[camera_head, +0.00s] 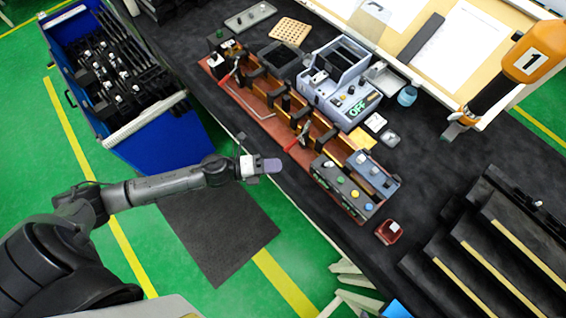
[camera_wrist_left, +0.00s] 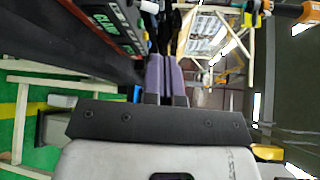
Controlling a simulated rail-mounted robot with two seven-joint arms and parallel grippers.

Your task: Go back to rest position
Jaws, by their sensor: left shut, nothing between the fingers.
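My left arm reaches in from the left in the head view. Its gripper (camera_head: 268,165) is over the near edge of the dark workbench, short of the red-brown fixture. In the left wrist view the two purple fingers of this gripper (camera_wrist_left: 163,78) lie side by side, shut with nothing between them. My right gripper does not show in either view.
A blue bin (camera_head: 150,140) with black parts stands at the upper left. The red-brown fixture (camera_head: 262,105) with clamps lies along the bench (camera_head: 420,160). A grey device (camera_head: 340,85), a small red tray (camera_head: 388,232) and black stepped racks (camera_head: 500,235) are farther right. Green floor is open below.

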